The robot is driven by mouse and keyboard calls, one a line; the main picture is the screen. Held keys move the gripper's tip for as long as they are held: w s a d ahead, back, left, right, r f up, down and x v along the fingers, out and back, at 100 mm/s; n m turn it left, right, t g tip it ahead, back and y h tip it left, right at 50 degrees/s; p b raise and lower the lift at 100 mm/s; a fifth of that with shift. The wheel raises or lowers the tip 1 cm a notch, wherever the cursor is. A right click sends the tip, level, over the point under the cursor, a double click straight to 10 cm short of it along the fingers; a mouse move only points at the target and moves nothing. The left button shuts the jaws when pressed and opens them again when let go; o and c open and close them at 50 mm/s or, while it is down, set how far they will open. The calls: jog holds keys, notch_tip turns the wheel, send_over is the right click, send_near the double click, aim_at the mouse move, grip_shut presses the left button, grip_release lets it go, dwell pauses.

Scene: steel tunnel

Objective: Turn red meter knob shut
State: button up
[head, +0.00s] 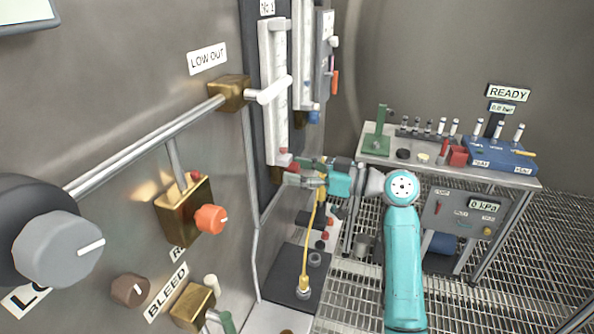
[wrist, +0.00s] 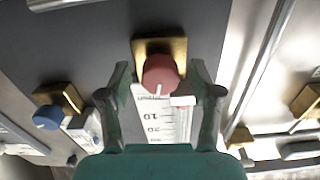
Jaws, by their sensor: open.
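The red meter knob (wrist: 160,73) sits on a brass block (wrist: 150,45) at the end of a white scaled meter (wrist: 163,118), with a white mark on its face. In the head view the meter (head: 275,90) is a tall white strip on the panel, and red (head: 284,158) shows at its lower end. My gripper (wrist: 160,76) is open, with one finger on each side of the red knob. Gaps show between the fingers and the knob. In the head view my gripper (head: 297,173) points left at the meter's foot and partly hides that area.
A blue knob (wrist: 47,117) on brass stands left in the wrist view. An orange-red knob (head: 211,219), a big grey knob (head: 60,248) and a pipe (head: 145,145) stick out from the panel. A bench (head: 380,158) with instruments stands at the right.

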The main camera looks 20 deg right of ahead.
jog(key=shift+w+a, duration=0.15)
jog(key=c, duration=1.2)
jog(key=shift+o, duration=0.3)
jog(key=shift+n, duration=1.5)
jog(key=o, duration=1.1)
jog(key=shift+o, duration=0.2)
jog(key=v, duration=1.2)
